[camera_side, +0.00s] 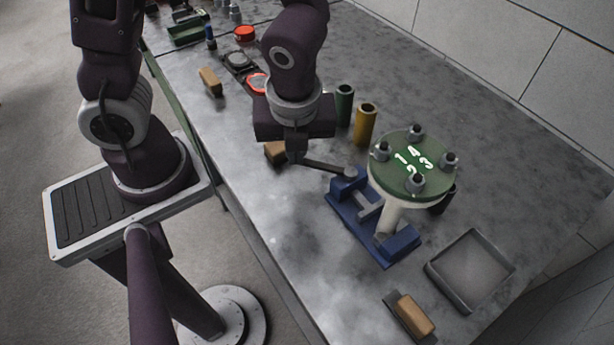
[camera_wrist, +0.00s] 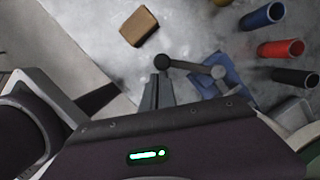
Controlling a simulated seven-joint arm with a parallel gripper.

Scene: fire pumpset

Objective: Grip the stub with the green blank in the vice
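The stub (camera_side: 392,216) is a pale pipe standing upright in the blue vice (camera_side: 392,254). The round green blank (camera_side: 425,185) sits on top, with bolts around its rim and white numbers. Whether the jaws touch the pipe cannot be told. A dark crank handle (camera_side: 326,167) runs from the vice's left end to my gripper (camera_side: 292,155). In the wrist view the handle's round knob (camera_wrist: 162,62) is at my gripper's fingertips (camera_wrist: 159,76), which look closed on it.
A green cylinder (camera_side: 344,105) and a yellow one (camera_side: 365,124) stand behind the vice. An empty grey tray (camera_side: 440,273) lies to the right. A wooden-topped brush or block (camera_side: 415,315) lies in front. Another wooden block (camera_wrist: 138,26) lies near my gripper. The front-left bench is clear.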

